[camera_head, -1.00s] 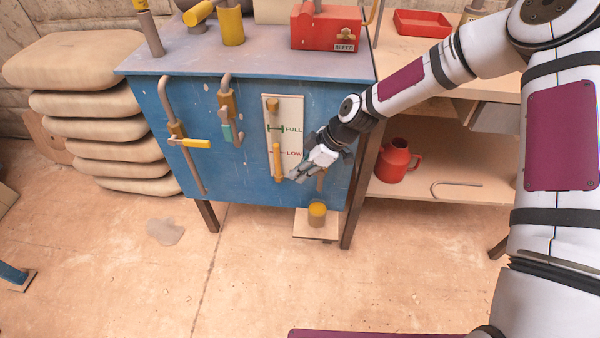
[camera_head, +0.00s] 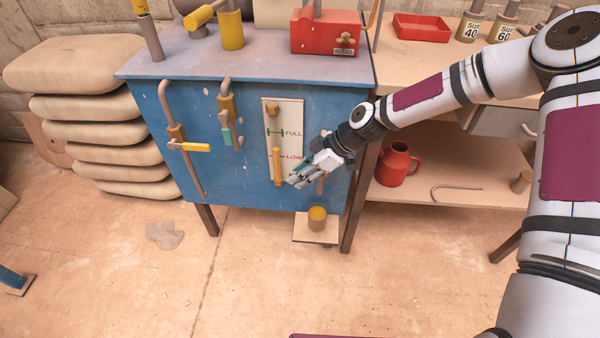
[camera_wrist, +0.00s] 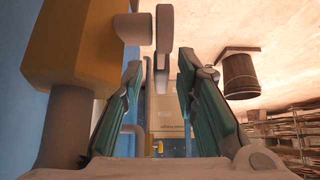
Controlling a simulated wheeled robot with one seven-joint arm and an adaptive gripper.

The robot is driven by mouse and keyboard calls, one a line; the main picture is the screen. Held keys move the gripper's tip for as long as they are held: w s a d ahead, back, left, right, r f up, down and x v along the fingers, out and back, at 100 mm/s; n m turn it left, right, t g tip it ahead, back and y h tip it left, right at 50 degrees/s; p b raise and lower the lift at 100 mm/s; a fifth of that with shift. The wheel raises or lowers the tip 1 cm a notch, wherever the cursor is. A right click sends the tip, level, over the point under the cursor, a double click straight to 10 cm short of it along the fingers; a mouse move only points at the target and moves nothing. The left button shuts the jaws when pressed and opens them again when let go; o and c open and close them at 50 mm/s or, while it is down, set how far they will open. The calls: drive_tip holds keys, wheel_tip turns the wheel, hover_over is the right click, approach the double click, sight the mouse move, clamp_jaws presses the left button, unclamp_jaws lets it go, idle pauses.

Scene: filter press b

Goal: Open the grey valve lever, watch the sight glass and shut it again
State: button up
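The grey valve lever (camera_wrist: 164,28) shows close up in the wrist view, beside an ochre valve body (camera_wrist: 80,45). My gripper (camera_wrist: 160,80) is open, with one teal-padded finger on each side of the lever's line; I cannot tell whether either touches it. In the head view my gripper (camera_head: 298,181) is at the lower right of the blue cabinet front and mostly hides this valve. The sight glass (camera_head: 277,165) is a yellowish upright tube on a white plate (camera_head: 290,115) with FULL and LOW marks, just left of my gripper.
A yellow-handled lever (camera_head: 196,147) and a teal-handled lever (camera_head: 226,134) are on pipes further left. An ochre cup (camera_head: 317,215) stands on a small platform below my gripper. A red jug (camera_head: 395,165) stands on the shelf at right. Open floor lies in front.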

drive_tip(key=v, duration=1.2)
idle(0.3)
drive_tip(key=shift+s, duration=0.15)
drive_tip(key=s+d+r+m+g+h, duration=0.1)
drive_tip(key=s+d+r+m+h, duration=0.3)
drive_tip(key=s+d+r, duration=0.4)
drive_tip(key=s+d+r+m+h, duration=0.5)
drive_tip(key=s, duration=0.6)
drive_tip(key=s+d+r+m+t+y, duration=0.1)
drive_tip(key=s+r+m, duration=0.25)
drive_tip(key=s, duration=0.55)
drive_tip(key=s+d+r+m, duration=0.1)
drive_tip(key=s+r+m, duration=0.3)
drive_tip(key=s, duration=0.5)
wheel_tip(320, 180, up, 22)
drive_tip(key=m+t+p, duration=0.1)
drive_tip(key=t+p, duration=0.3)
drive_tip(key=p, duration=1.7)
drive_tip(key=shift+s+d+r, duration=0.15)
drive_tip(key=shift+s+r, duration=0.05)
drive_tip(key=shift+s, duration=0.05)
